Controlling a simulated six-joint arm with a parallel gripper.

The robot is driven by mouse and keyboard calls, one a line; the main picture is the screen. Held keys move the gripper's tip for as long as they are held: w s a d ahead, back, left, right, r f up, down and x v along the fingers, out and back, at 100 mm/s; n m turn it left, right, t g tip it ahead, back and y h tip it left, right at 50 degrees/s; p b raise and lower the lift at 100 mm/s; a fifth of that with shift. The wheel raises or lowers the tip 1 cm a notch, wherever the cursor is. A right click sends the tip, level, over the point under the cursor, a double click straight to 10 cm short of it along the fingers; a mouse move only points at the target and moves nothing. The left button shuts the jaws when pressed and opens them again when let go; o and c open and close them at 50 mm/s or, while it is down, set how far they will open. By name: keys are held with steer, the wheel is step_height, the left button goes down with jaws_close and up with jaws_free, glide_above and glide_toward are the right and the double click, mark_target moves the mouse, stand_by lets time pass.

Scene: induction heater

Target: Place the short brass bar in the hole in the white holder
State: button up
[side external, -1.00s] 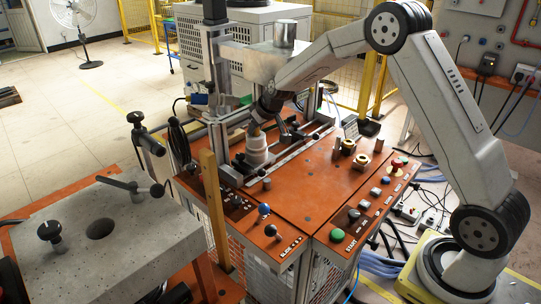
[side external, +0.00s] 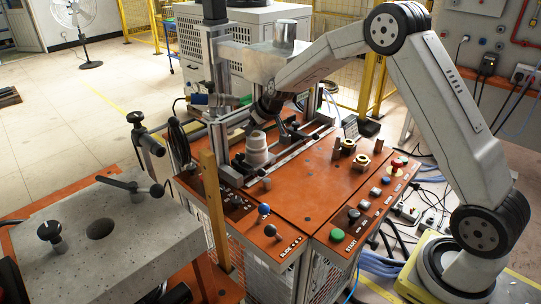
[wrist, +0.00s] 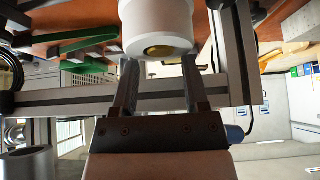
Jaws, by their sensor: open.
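The white holder (side external: 257,150) stands upright on the orange bench, and its end also shows at the top of the wrist view (wrist: 157,14). In the wrist view, the round brass end of a bar (wrist: 158,50) sits inside the holder's hole; how deep it goes is hidden. My gripper (wrist: 159,63) is open and empty, its two fingers apart just outside the holder's hole. In the side view my gripper (side external: 250,127) is just above the holder, tilted down toward it.
Brass hex fittings (side external: 361,161) stand on the bench to the right, near the red button (side external: 399,163). A metal frame post (side external: 215,100) rises behind the holder. A dark clamp lever (side external: 290,132) lies close to my gripper's right.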

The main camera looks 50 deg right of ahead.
steer(key=shift+s+a, duration=0.15)
steer(key=shift+s, duration=0.15)
steer(key=v, duration=1.2)
steer(key=shift+w, duration=0.2)
steer(key=shift+r, duration=0.1)
steer(key=s+a+f+g, duration=0.1)
steer(key=s+a+f, duration=0.2)
steer(key=s, duration=0.5)
steer(key=s+a+f+g, duration=0.1)
steer(key=s+a+f, duration=0.2)
steer(key=s, duration=0.5)
steer(key=s+a+f+g, duration=0.2)
steer(key=s+f, duration=0.3)
steer(key=s, duration=0.3)
steer(key=shift+s+a, duration=0.4)
steer(key=shift+a, duration=0.45)
steer(key=shift+c, duration=0.2)
stand_by(1.9)
